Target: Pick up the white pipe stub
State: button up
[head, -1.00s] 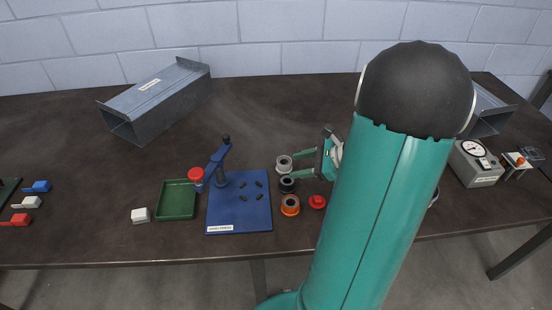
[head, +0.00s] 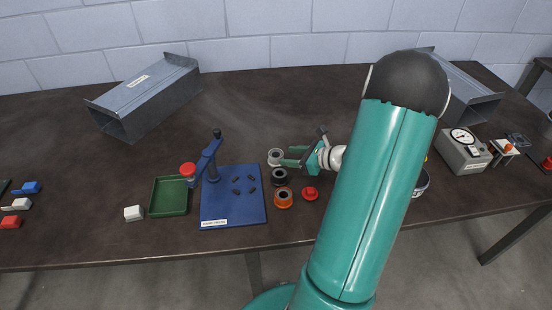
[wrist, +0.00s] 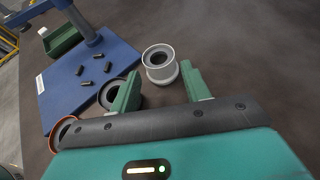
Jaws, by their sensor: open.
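The white pipe stub (head: 276,157) stands upright on the table, right of the blue press base. It is a short white ring with a dark bore. In the wrist view the white pipe stub (wrist: 161,66) lies just beyond the fingertips, roughly between their lines. My gripper (head: 287,156) is open and empty, its green fingers pointing left at the stub. In the wrist view my gripper (wrist: 160,86) shows its two fingers spread apart. Whether a finger touches the stub cannot be told.
A black ring (head: 279,177), an orange ring (head: 283,197) and a red part (head: 310,193) stand close in front of the stub. The blue press (head: 234,200) and green tray (head: 169,196) are to the left. The table behind the stub is clear.

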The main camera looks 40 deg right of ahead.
aim_at(278, 155)
jog(key=x, duration=0.4)
jog(key=shift+w+a+f, duration=0.1)
jog(key=shift+w+f, duration=0.05)
jog(key=shift+w, duration=0.15)
jog(key=c, duration=0.7)
jog(key=shift+o, duration=0.2)
